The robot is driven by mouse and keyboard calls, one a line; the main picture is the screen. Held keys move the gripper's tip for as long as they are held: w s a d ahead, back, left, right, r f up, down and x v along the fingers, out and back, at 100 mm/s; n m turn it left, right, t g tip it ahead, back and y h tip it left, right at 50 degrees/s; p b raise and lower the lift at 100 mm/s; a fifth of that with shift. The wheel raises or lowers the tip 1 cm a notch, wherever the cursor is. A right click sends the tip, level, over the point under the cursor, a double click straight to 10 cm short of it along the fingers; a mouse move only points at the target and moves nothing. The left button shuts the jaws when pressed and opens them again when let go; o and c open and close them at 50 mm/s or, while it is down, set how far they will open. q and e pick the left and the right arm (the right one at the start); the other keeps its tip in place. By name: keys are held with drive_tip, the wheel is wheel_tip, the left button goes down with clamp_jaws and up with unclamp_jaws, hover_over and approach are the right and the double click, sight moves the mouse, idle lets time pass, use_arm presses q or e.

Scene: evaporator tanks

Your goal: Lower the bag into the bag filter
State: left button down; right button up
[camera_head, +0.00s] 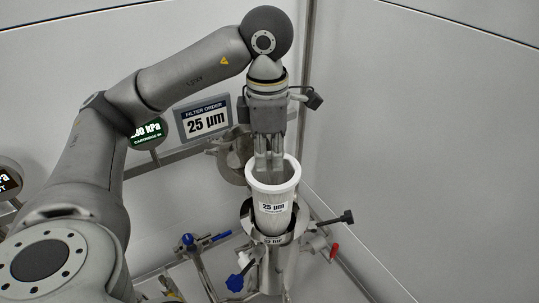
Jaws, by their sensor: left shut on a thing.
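A white filter bag (273,194) with a "25 µm" label hangs upright from my left gripper (267,172). The gripper points straight down and is shut on the bag's rim, on the far side. The steel bag filter housing (270,262) stands under it with its top open. The lower part of the bag is inside the housing's mouth, and the rim and label are still above it. How deep the bag reaches is hidden by the housing wall. My right gripper is not in view.
A round steel lid (233,157) stands swung open behind the housing. A black-knobbed clamp (341,218) and a red handle (334,250) stick out at right. Blue valve handles (235,283) are at left. A sign (203,118) reads "FILTER ORDER 25 µm".

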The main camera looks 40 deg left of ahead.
sight(275, 179)
use_arm(q)
drive_tip(key=shift+r+p, duration=0.4)
drive_tip(key=shift+r, duration=0.15)
drive_tip(key=shift+s+d, duration=0.2)
drive_tip(key=shift+d, duration=0.1)
drive_tip(key=shift+s+d, duration=0.2)
drive_tip(key=shift+d, duration=0.15)
idle(0.7)
drive_tip(key=shift+f, duration=0.2)
drive_tip(key=shift+f+b, duration=0.6)
drive_tip(key=shift+f, duration=0.05)
drive_tip(key=shift+s+d+f+b, duration=0.2)
drive_tip(key=shift+d+f+b, duration=0.1)
drive_tip(key=shift+f+b, duration=0.4)
drive_tip(key=shift+s+d+f+b, duration=0.15)
drive_tip(key=shift+d+f+b, duration=0.1)
drive_tip(key=shift+f+b, duration=0.45)
drive_tip(key=shift+r, duration=0.1)
